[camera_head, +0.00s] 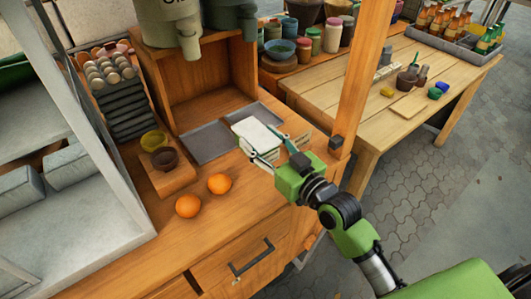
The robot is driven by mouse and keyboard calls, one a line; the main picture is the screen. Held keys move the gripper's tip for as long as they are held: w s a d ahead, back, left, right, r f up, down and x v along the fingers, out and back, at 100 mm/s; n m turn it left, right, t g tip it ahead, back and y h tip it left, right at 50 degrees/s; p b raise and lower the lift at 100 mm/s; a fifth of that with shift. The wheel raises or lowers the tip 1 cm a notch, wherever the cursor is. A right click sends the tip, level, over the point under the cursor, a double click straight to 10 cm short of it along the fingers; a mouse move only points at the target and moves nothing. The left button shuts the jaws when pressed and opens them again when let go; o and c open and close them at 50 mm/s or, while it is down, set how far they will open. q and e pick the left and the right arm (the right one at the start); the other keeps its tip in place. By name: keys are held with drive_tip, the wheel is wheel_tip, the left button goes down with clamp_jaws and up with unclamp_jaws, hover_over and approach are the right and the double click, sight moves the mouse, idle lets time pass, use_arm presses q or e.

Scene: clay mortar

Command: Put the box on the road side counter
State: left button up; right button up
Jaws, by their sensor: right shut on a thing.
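My right gripper (277,151) reaches in from the lower right over the wooden counter (245,203). It is shut on a small box with a pale top (254,132). The box is at or just above the counter, over the right part of the dark metal trays (207,143); I cannot tell whether it touches. The gripper and its fingers hide the box's near side. My left gripper is not in view.
Two oranges (188,206) and a wooden stand with two small bowls (165,158) are on the counter's left. A wooden post (360,80) rises close to my right gripper. Beyond it, a light wooden table (335,92) holds jars, bottles and small items.

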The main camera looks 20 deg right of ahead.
drive_tip(key=f, duration=0.1)
drive_tip(key=w+d+f, duration=0.2)
drive_tip(key=shift+w+f+b, duration=0.2)
drive_tip(key=shift+f+b, duration=0.1)
drive_tip(key=shift+f, duration=1.65)
drive_tip(key=o, duration=1.3)
drive_tip(key=shift+f, duration=0.15)
drive_tip(key=p+v, duration=0.2)
drive_tip(key=v, duration=1)
